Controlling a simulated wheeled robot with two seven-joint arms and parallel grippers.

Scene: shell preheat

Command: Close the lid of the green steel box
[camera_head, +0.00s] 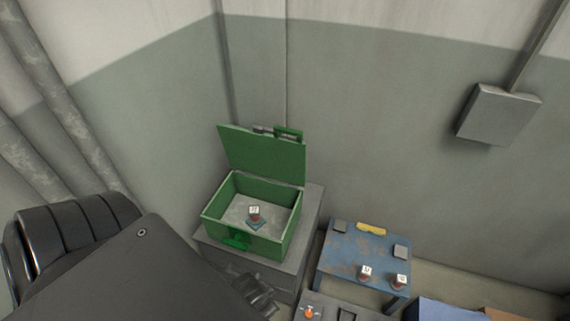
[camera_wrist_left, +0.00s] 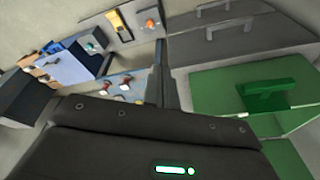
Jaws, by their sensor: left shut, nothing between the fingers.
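The green steel box (camera_head: 270,241) stands on a grey cabinet, with its lid (camera_head: 262,155) raised and tilted back at the rear. A green latch (camera_head: 236,241) is on the front wall. In the left wrist view, the green box (camera_wrist_left: 215,88) and its latch (camera_wrist_left: 268,93) show at the right. My left gripper (camera_head: 262,294) is below the box's front in the head view, apart from the lid. It is shut and empty; its fingers (camera_wrist_left: 159,75) also show in the left wrist view. My right gripper is out of view.
The grey cabinet (camera_head: 310,210) stands by the wall corner. A worn blue table (camera_head: 350,262) to its right holds small items and a yellow piece (camera_head: 371,229). A grey surface with an orange knob (camera_head: 309,312) is in front. A grey wall box (camera_head: 497,115) hangs at right.

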